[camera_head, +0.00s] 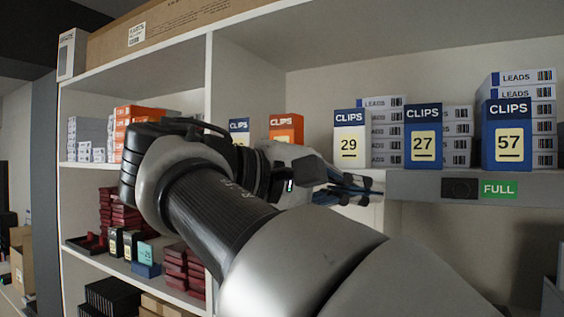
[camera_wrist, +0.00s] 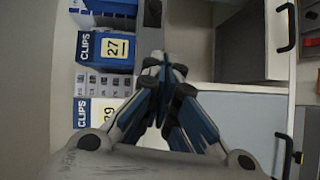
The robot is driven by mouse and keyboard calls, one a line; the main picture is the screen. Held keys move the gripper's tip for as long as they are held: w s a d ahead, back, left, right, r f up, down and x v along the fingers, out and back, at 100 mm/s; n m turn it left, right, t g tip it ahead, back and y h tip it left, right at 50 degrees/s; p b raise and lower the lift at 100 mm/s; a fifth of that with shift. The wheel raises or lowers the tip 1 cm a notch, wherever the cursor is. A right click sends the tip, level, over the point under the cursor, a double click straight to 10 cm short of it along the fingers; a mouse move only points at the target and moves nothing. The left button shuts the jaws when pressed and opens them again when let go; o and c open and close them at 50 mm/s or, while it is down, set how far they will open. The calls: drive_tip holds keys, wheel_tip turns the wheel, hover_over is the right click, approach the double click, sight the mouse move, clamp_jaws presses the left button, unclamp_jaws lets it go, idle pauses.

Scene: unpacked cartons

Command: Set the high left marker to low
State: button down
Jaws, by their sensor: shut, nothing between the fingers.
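A marker (camera_head: 480,189) sits on the front edge of the upper shelf, at the right in the head view. Its left part is a dark slider or cover, and its right part shows green with the word FULL. In the wrist view a dark part of the marker (camera_wrist: 152,13) shows at the top, with no word readable. My gripper (camera_head: 378,188) is in front of the shelf edge, left of the marker and apart from it. In the wrist view my gripper (camera_wrist: 164,62) has its fingertips together with nothing between them, pointing toward the dark part.
Clips boxes numbered 29 (camera_head: 349,148), 27 (camera_head: 422,147) and 57 (camera_head: 507,145) stand close behind the shelf edge. Stacked Leads boxes (camera_head: 545,123) are behind them. White drawers with dark handles (camera_wrist: 240,110) show in the wrist view. My arm hides part of the left shelves.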

wheel_tip(320, 180, up, 2)
drive_tip(key=a, duration=0.2)
approach(444, 187)
drive_tip(key=w, duration=0.1)
drive_tip(key=w+d, duration=0.1)
drive_tip(key=w, duration=0.1)
drive_tip(key=shift+w+d+f+p, duration=0.1)
drive_tip(key=shift+d+p, duration=0.1)
drive_tip(key=shift+p, duration=0.2)
drive_tip(key=d, duration=0.1)
drive_tip(key=s+d, duration=0.1)
drive_tip(key=d, duration=0.1)
drive_tip(key=shift+s+f, duration=0.15)
drive_tip(key=shift+f, duration=0.1)
drive_tip(key=shift+s+d, duration=0.2)
drive_tip(key=shift+d, duration=0.05)
drive_tip(key=shift+w+f, duration=0.1)
drive_tip(key=shift+w+a, duration=0.1)
